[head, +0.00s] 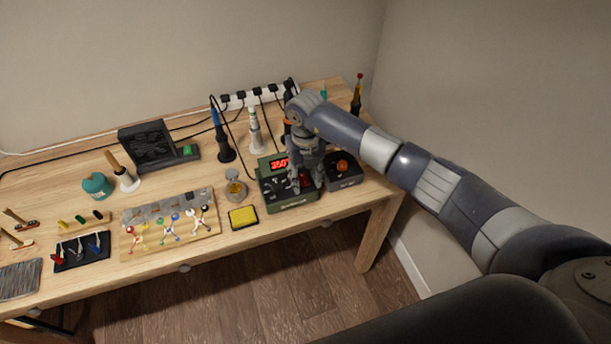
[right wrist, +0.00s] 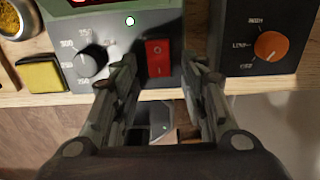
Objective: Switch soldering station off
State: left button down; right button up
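The soldering station (head: 287,200) is a green and dark box near the right end of the bench. Its red display (head: 279,163) is lit. In the right wrist view its front panel has a temperature dial (right wrist: 93,60), a small lit indicator (right wrist: 129,21) and a red rocker switch (right wrist: 158,57). My right gripper (head: 307,182) is over the station's front right side and hides part of it. In the right wrist view the gripper (right wrist: 160,68) is open, with its fingers apart on either side below the switch and nothing between them. My left gripper is out of view.
A dark box with an orange knob (right wrist: 271,45) stands close to the right of the station. A yellow sponge (head: 243,216) and a round tin (head: 235,188) sit to its left. Soldering irons in stands and a power strip (head: 260,96) are behind.

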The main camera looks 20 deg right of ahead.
jog(key=shift+f, duration=0.1)
grip_shut()
jog(key=shift+w+f+b, duration=0.1)
jog(key=shift+b, duration=0.35)
jog(key=g+b, duration=0.1)
jog(key=b, duration=0.1)
jog(key=g+b, duration=0.1)
jog(key=b, duration=0.2)
jog(key=shift+w+g+b, duration=0.35)
jog(key=shift+g, duration=0.05)
jog(key=shift+b, duration=0.45)
jog(key=shift+r+g, duration=0.3)
